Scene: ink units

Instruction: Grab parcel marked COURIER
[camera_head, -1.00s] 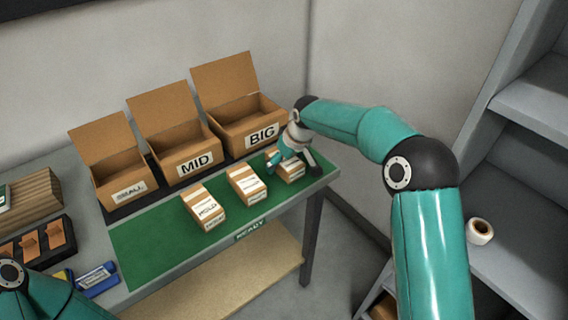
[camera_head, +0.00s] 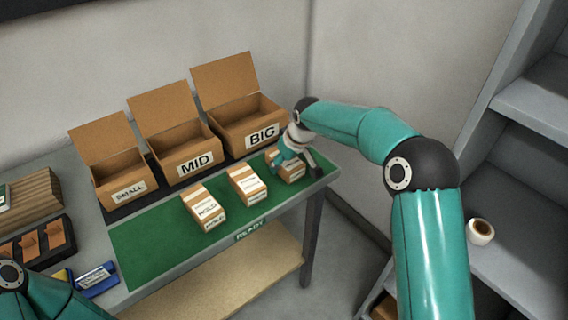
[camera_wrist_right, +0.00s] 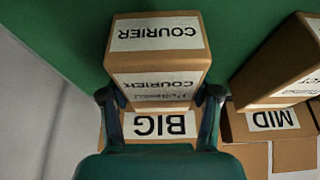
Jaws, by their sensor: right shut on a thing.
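The parcel marked COURIER (camera_head: 291,170) is a small brown box with white labels at the right end of the green mat (camera_head: 160,250). In the right wrist view the word COURIER reads upside down on two faces of the parcel (camera_wrist_right: 158,60). My right gripper (camera_head: 296,163) is shut on this parcel, with one finger on each side; the fingers also show in the wrist view (camera_wrist_right: 160,94). I cannot tell whether the parcel touches the mat. My left arm shows at the lower left, but its gripper is out of view.
A parcel marked HOLD (camera_head: 204,208) and another parcel (camera_head: 247,184) stand to the left on the mat. Open boxes marked SMALL (camera_head: 126,190), MID (camera_head: 192,165) and BIG (camera_head: 258,136) stand behind. A grey shelf (camera_head: 525,265) with a tape roll (camera_head: 480,231) is at right.

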